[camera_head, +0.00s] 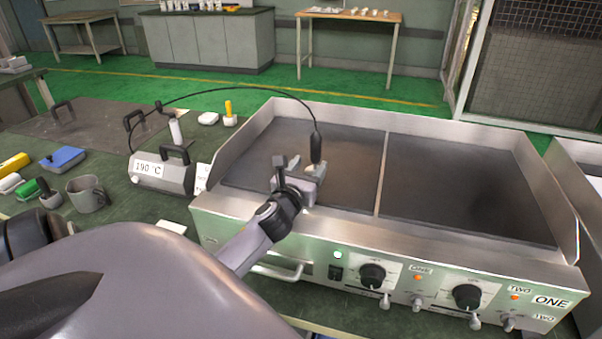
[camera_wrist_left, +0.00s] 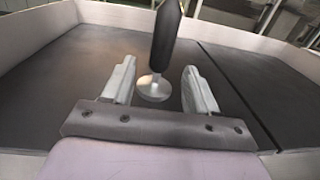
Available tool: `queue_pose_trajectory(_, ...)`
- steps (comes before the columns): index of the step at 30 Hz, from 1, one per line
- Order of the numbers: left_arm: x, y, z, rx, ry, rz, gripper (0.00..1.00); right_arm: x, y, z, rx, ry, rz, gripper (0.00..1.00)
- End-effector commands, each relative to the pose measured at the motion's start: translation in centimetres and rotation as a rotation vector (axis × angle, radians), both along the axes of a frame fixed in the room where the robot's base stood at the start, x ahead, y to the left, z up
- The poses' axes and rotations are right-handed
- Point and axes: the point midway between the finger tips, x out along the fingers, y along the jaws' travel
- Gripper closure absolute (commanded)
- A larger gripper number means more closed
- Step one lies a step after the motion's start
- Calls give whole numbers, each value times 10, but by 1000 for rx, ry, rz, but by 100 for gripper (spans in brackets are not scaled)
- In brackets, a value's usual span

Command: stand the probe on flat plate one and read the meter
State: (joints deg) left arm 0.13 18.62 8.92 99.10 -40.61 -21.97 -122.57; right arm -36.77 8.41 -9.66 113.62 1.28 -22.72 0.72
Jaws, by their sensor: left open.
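The probe (camera_head: 316,148) has a black handle and a round metal foot. It stands upright on the left dark plate (camera_head: 255,160) of the griddle, with its black cable arching left to the meter. My left gripper (camera_head: 299,168) is open over that plate. In the left wrist view the probe (camera_wrist_left: 165,45) shows between and just beyond the two open fingers (camera_wrist_left: 158,88), apparently touching neither. The meter (camera_head: 165,172) is a grey box with a handle, left of the griddle, and its display reads 190 °C. My right gripper is not in view.
The griddle's raised steel walls (camera_head: 455,118) surround the plates, and a thin strip (camera_head: 381,175) divides them. Knobs (camera_head: 372,275) and switches line its front. A grey mug (camera_head: 87,194), a blue block (camera_head: 62,158) and brushes lie on the left bench. The right plate (camera_head: 460,190) is clear.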

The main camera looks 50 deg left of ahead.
Motion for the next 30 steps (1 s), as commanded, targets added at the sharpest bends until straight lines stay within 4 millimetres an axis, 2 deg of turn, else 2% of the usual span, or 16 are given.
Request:
queue_pose_trajectory(6,-29,-13,-1,-1,2,0,42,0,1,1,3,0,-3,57)
queue_pose_trajectory(11,-40,-18,0,-1,0,0,42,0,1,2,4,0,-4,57)
queue_pose_trajectory(30,-44,-20,0,0,-1,0,42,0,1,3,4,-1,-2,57)
